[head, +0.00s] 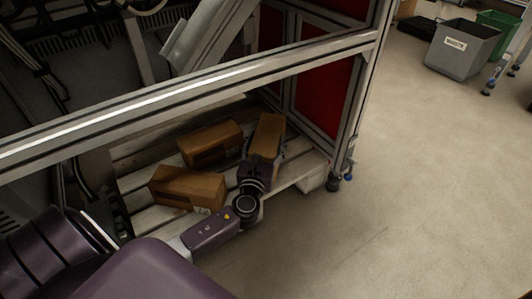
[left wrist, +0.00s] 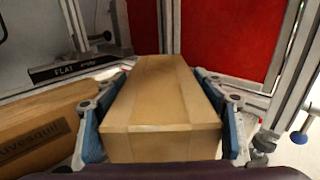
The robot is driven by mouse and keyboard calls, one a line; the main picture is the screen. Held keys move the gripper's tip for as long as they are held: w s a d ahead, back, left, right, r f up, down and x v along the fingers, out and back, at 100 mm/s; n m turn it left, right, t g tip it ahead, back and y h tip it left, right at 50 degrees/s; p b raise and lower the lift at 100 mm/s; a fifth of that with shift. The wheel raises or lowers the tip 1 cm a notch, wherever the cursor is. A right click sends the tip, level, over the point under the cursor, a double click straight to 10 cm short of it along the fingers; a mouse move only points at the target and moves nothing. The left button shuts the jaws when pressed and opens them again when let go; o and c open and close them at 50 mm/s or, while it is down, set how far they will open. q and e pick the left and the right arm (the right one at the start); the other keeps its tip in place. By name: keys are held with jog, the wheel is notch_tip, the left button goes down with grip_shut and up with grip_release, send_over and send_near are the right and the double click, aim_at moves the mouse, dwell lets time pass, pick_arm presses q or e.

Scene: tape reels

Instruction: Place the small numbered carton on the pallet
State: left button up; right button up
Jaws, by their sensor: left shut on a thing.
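My left gripper (head: 263,155) is shut on a small brown carton (head: 268,130), over the right part of the pale slatted pallet (head: 150,222). In the left wrist view the same carton (left wrist: 160,100) lies lengthwise between two blue-padded fingers, one on each side. I see no number on its visible faces. I cannot tell whether it touches the slats. Two other brown cartons, one nearer (head: 185,186) and one farther back (head: 212,140), lie on the pallet to its left. My right gripper is not in view.
A metal frame bar (head: 200,88) crosses above the pallet, with an upright post (head: 364,100) at the right. Red panels (head: 322,98) stand behind the pallet. A grey bin (head: 462,50) and a green bin (head: 498,22) stand far right. The floor between is clear.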

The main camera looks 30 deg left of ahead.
pick_arm(q)
notch_tip(320, 180, down, 4)
jog(key=b, duration=0.2)
jog(key=shift+r+b, duration=0.25)
jog(key=shift+b, duration=0.1)
jog(key=shift+r, duration=0.1)
jog(key=o, duration=2.2)
jog(key=shift+o, duration=0.2)
